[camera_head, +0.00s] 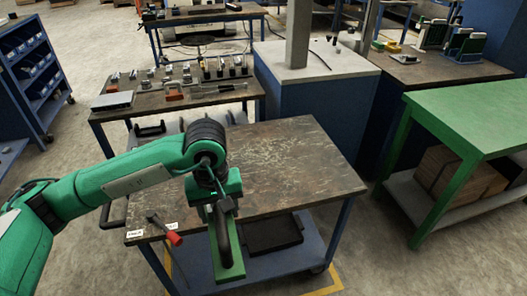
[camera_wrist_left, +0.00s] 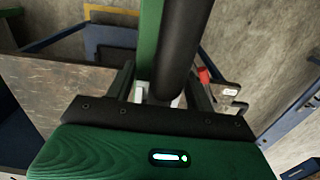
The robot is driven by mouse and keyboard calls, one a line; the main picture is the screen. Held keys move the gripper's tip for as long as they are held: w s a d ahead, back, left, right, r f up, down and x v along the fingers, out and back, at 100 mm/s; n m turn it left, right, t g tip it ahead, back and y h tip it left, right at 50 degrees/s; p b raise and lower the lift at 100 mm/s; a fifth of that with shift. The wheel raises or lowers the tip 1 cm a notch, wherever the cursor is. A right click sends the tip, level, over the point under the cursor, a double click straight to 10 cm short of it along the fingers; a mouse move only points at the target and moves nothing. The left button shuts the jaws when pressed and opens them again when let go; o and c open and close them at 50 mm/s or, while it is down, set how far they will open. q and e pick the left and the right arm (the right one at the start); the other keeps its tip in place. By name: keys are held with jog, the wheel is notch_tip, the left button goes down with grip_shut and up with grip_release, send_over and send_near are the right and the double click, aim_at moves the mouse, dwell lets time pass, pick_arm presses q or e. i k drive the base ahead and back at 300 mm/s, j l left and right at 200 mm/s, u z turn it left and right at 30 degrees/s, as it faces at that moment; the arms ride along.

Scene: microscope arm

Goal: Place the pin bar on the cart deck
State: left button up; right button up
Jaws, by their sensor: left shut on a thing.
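My left gripper (camera_head: 222,204) is shut on the pin bar (camera_head: 231,258), a long green piece with a thick dark rod along it. The bar hangs out in front of the cart's front edge in the head view. In the left wrist view the pin bar (camera_wrist_left: 178,48) runs from between the fingers to the top of the picture. The cart deck (camera_head: 285,160) is a worn dark top, bare in its middle, behind the gripper. It also shows in the left wrist view (camera_wrist_left: 50,90). My right gripper is not in view.
A red-handled tool (camera_head: 174,238) is at the deck's front left corner, near small white labels. A dark tray (camera_head: 272,233) lies on the cart's lower shelf. A bench with tools (camera_head: 180,92) stands behind, a green table (camera_head: 470,115) at right.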

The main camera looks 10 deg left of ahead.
aim_at(249, 166)
jog(key=i, duration=1.25)
